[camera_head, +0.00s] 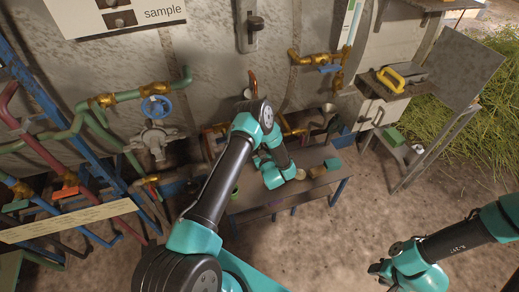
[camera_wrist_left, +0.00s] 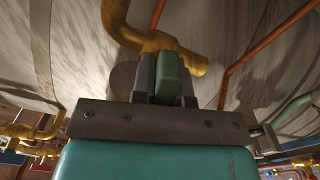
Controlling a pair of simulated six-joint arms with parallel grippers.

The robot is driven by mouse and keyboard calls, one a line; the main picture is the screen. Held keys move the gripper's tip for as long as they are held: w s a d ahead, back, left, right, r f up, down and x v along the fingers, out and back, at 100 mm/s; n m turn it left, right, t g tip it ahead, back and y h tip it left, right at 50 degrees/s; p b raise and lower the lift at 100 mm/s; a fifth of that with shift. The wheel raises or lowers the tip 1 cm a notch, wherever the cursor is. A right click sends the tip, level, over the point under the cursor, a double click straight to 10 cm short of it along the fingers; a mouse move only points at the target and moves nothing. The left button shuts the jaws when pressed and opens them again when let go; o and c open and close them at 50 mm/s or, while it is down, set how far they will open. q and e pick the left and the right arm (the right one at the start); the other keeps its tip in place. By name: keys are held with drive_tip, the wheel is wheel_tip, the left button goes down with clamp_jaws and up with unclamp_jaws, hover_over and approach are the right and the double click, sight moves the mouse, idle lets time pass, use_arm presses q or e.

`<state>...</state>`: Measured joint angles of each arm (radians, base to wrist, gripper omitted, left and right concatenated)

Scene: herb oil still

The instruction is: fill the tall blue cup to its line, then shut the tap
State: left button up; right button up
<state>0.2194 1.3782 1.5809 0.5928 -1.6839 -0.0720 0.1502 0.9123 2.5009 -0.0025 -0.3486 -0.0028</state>
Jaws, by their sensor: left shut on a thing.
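My left gripper (camera_wrist_left: 165,88) is shut on a green piece (camera_wrist_left: 170,72) just under a brass pipe (camera_wrist_left: 150,38); I cannot tell whether the piece is the tap's handle. In the head view my own left arm hides these fingers over the low grey bench (camera_head: 250,213). Brass pipework (camera_head: 290,127) shows behind that arm. I cannot make out the tall blue cup or its line. A small green container (camera_head: 235,193) stands at the bench's left end. My right gripper (camera_head: 378,270) is low at the right, away from the bench; its finger opening is unclear.
A blue handwheel valve (camera_head: 155,107) and green and red pipes fill the left wall. Small items, including a teal block (camera_head: 332,163), lie on the bench's right end. A side shelf with a yellow handle (camera_head: 390,79) stands at the right. The ground before the bench is clear.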

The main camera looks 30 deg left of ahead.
use_arm(q)
clamp_jaws()
drive_tip(key=shift+m, duration=1.8)
drive_tip(key=o, duration=0.6)
unclamp_jaws()
